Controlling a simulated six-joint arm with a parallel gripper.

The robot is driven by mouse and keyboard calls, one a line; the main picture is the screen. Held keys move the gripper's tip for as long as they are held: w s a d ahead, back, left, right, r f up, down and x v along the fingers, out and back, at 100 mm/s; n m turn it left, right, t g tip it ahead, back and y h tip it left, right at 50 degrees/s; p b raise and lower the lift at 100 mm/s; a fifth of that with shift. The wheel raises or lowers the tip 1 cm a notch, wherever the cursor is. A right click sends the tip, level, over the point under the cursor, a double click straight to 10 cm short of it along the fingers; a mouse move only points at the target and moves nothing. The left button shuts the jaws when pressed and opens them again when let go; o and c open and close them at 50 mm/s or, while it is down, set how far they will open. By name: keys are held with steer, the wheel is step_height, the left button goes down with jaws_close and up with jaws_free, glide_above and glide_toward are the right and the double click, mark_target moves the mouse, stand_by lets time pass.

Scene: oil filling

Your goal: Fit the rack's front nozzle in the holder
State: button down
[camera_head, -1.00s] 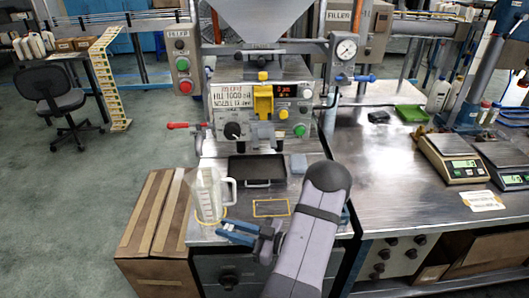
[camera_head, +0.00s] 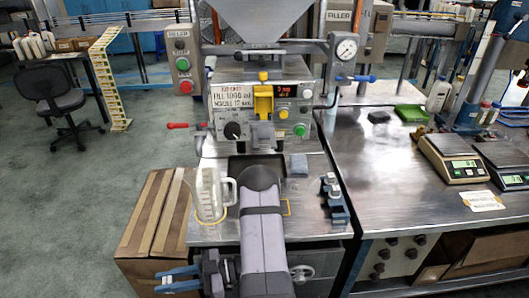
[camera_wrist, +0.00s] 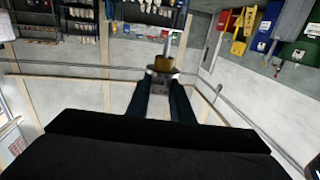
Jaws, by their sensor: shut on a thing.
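My gripper (camera_wrist: 160,92) is shut on a nozzle (camera_wrist: 163,64) with a brass-coloured body and a thin silver stem, seen between the fingertips in the wrist view. In the head view, the blue fingers of my gripper (camera_head: 178,281) point left at the bottom edge, beyond the bench front, and I cannot make out the nozzle there. The blue rack (camera_head: 339,212) stands on the bench to the right of my arm, with small metal nozzles (camera_head: 332,187) in it. The yellow part (camera_head: 263,102) on the filler's front may be the holder; I cannot tell.
A clear measuring jug (camera_head: 208,198) stands on the bench left of my arm. A dark tray (camera_head: 275,160) lies below the filler (camera_head: 225,88), partly hidden by my arm. A cardboard box (camera_head: 150,225) stands left of the bench. Scales (camera_head: 453,160) stand at right.

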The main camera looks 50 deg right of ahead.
stand_by(0.3)
steer(key=w+d+r+m+t+h, duration=0.25)
steer(key=w+r, duration=0.45)
steer(key=r, duration=0.4)
steer(key=w+d+r+m+t+h, duration=0.2)
steer(key=w+d+r+t+h, duration=0.1)
steer(key=w+r, duration=0.6)
steer(key=s+d+r+m+t+h, duration=0.2)
steer(key=d+r+m+h, duration=0.3)
steer(key=d+r+h, duration=0.3)
steer(key=s+d+r+m+g+h+b, duration=0.2)
steer(key=s+d+m+g+h+b, duration=0.2)
steer(key=s+d+m+h, duration=0.6)
steer(key=s+d+g+h, duration=0.1)
steer(key=s+d+h, duration=0.3)
steer(key=s+d, duration=0.4)
steer(key=shift+s+d+b, duration=0.15)
steer(key=shift+d+b, duration=0.2)
steer(key=shift+d, duration=1.25)
steer(key=shift+f+m, duration=0.2)
steer(key=shift+m, duration=0.05)
